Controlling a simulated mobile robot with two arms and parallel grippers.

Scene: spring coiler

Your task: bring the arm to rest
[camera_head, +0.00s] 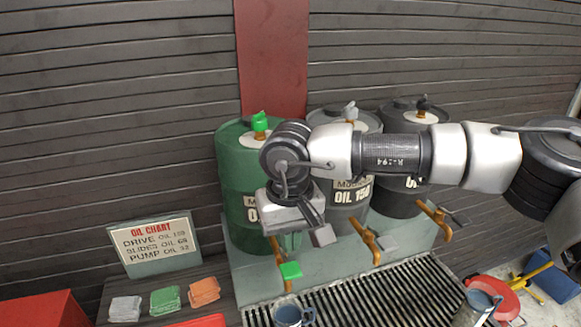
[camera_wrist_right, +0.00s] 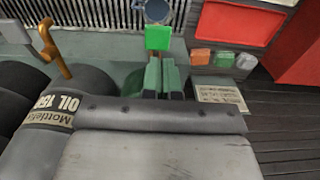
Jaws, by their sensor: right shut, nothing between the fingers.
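My right arm reaches in from the right across the front of the drums in the head view. Its gripper (camera_head: 318,236) points down in front of the green drum (camera_head: 238,170) and the grey OIL 150 drum (camera_head: 350,212). In the right wrist view the fingers of the gripper (camera_wrist_right: 162,78) are together with nothing between them. The green tap handle (camera_head: 290,270) lies below the gripper in the head view and shows just beyond the fingertips in the wrist view (camera_wrist_right: 158,37). My left gripper is not in view.
A black drum (camera_head: 400,200) stands right of the others. Brass taps (camera_head: 372,240) stick out over a slatted grate (camera_head: 390,295). A blue mug (camera_head: 289,316) is under the green tap. Rags (camera_head: 165,300) and an oil chart (camera_head: 155,243) are at left. A red-rimmed container (camera_head: 508,300) is at right.

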